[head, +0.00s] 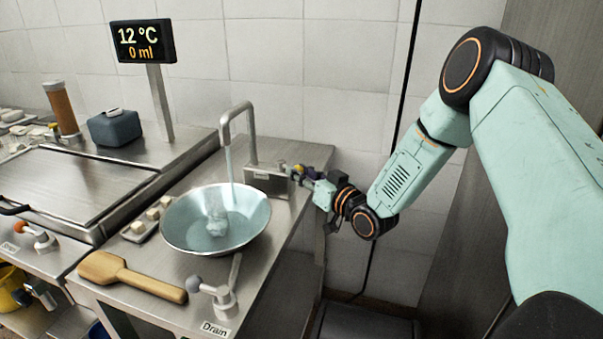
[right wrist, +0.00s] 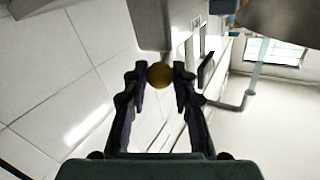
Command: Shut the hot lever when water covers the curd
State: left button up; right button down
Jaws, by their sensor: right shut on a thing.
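My right gripper (head: 302,175) reaches the metal tap box (head: 266,181) from the right. In the right wrist view its fingers (right wrist: 160,84) are shut on a round brass-coloured lever knob (right wrist: 160,74); I cannot tell if it is marked hot. The tap spout (head: 238,108) runs a stream of water (head: 229,163) into a wide metal bowl (head: 181,238). Pale blue water (head: 240,229) lies in the bowl. A whitish lump, perhaps the curd (head: 215,221), shows below the stream; I cannot tell whether water covers it. My left gripper is out of view.
A display (head: 143,41) reads 12 °C and 0 ml. A wooden paddle (head: 130,275) lies in front of the bowl, beside a drain lever (head: 222,296). A lidded steel vat (head: 65,185) fills the left.

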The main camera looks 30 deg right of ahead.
jog(key=shift+w+d+r+n+g+y, duration=0.15)
jog(key=shift+d+n+y, duration=0.15)
jog(key=shift+n+y, duration=0.35)
jog(key=shift+w+d+f+n+g+y, duration=0.15)
jog(key=shift+d+n+y, duration=0.2)
jog(key=shift+y, duration=0.6)
jog(key=shift+w+d+r+n+g+y, duration=0.1)
jog(key=shift+w+d+n+g+y, duration=0.15)
jog(key=shift+n+g+y, duration=0.45)
jog(key=shift+w+d+n+g+y, duration=0.25)
jog(key=shift+n+y, duration=0.25)
jog(key=shift+y, duration=0.4)
jog(key=shift+s, duration=0.1)
jog(key=c, duration=1.1)
grip_release()
